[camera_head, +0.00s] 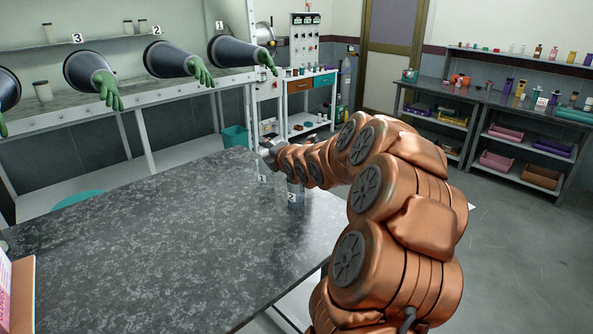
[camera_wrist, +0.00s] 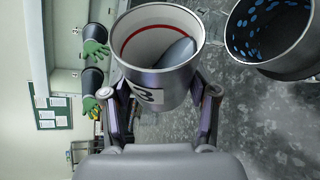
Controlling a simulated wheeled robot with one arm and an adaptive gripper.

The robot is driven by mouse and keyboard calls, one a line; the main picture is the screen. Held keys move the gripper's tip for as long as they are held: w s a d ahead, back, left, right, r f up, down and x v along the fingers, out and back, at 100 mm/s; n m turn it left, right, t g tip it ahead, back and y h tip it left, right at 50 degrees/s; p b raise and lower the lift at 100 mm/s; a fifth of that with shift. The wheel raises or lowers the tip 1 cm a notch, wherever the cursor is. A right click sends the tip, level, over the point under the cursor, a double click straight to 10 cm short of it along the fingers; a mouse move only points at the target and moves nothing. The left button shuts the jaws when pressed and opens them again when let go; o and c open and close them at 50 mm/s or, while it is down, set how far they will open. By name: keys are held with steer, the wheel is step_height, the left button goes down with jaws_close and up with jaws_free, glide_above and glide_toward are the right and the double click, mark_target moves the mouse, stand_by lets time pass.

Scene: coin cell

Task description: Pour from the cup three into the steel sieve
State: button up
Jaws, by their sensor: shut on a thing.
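Cup three (camera_wrist: 172,84) is a metal cup with a pale inside, a red ring below its rim and a label "3". It stands between the fingers of my gripper (camera_wrist: 163,100), which is shut on it. A smooth grey patch, seemingly its contents, shows inside. The steel sieve (camera_wrist: 292,68) is at the upper right of the wrist view, a dark round vessel with blue spots showing through its inside. It is beside the cup, with a gap between them. In the head view my gripper (camera_head: 268,150) is at the table's far right corner; the cup and sieve are hard to make out there.
Clear vessels labelled "1" (camera_head: 263,174) and "2" (camera_head: 294,196) stand on the dark table (camera_head: 150,240) beneath my arm. Much of the tabletop to the left is clear. A glovebox with green gloves (camera_head: 107,87) stands behind, and shelves (camera_head: 520,140) line the right wall.

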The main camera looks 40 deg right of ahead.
steer(key=shift+f, duration=0.25)
steer(key=shift+r+n, duration=0.2)
steer(key=shift+n, duration=0.1)
steer(key=shift+f+g+b, duration=0.2)
steer(key=shift+g+b, duration=0.1)
steer(key=shift+b, duration=0.3)
